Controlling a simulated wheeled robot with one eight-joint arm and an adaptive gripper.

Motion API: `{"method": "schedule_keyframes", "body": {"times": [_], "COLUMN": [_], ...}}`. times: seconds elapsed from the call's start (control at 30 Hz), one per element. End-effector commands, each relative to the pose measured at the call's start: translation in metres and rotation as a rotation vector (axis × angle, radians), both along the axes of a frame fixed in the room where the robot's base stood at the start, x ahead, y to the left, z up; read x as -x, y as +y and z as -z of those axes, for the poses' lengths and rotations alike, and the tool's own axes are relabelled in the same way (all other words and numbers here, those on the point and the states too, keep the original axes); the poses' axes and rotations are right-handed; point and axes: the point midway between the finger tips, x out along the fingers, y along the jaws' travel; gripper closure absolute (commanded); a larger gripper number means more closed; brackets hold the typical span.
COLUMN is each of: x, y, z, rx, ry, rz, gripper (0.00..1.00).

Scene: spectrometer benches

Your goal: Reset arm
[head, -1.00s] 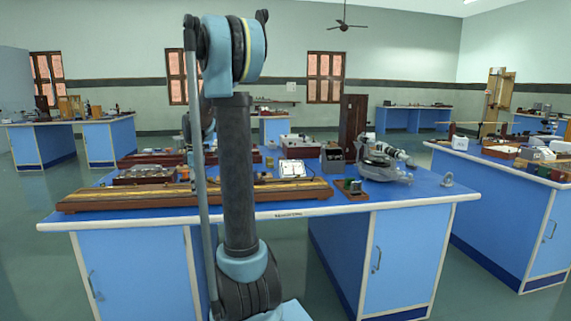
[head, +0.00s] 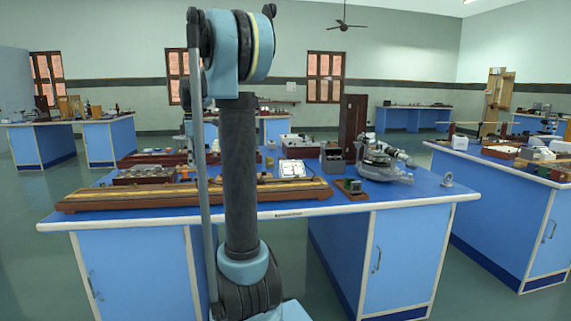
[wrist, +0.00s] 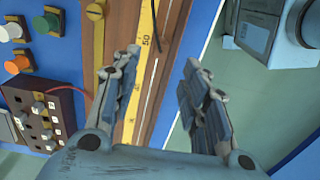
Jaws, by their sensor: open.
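My arm stands upright in front of the bench in the head view, and its upper links hide part of the bench. My gripper (wrist: 160,90) shows in the wrist view with its two fingers apart and nothing between them. It is over a long wooden board with a yellow measuring scale (wrist: 146,50). The board also lies along the front edge of the blue bench in the head view (head: 110,200). The gripper itself is hidden behind the arm in the head view.
A dark box with several knobs (wrist: 40,115) and coloured buttons (wrist: 20,62) lie left of the fingers. A spectrometer (head: 378,162) stands on the bench's right part. Another blue bench (head: 500,175) is at the right, with open floor (head: 465,285) between.

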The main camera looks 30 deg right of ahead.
Motion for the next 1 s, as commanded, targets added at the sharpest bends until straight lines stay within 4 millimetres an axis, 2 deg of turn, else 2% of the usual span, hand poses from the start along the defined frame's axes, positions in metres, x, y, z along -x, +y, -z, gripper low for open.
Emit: {"method": "schedule_keyframes", "body": {"times": [0.27, 0.37, 0.47, 0.67, 1.0], "x": [0.001, 0.010, 0.029, 0.085, 0.177], "y": [0.000, 0.000, 0.000, 0.001, 0.001], "z": [-0.005, -0.004, 0.000, 0.015, 0.058], "rx": [0.000, 0.000, 0.000, -0.004, -0.023], "ry": [0.000, -0.004, -0.013, -0.039, -0.087], "rz": [0.003, 0.025, 0.079, 0.248, 0.547], "gripper": [0.59, 0.59, 0.59, 0.59, 0.59]}}
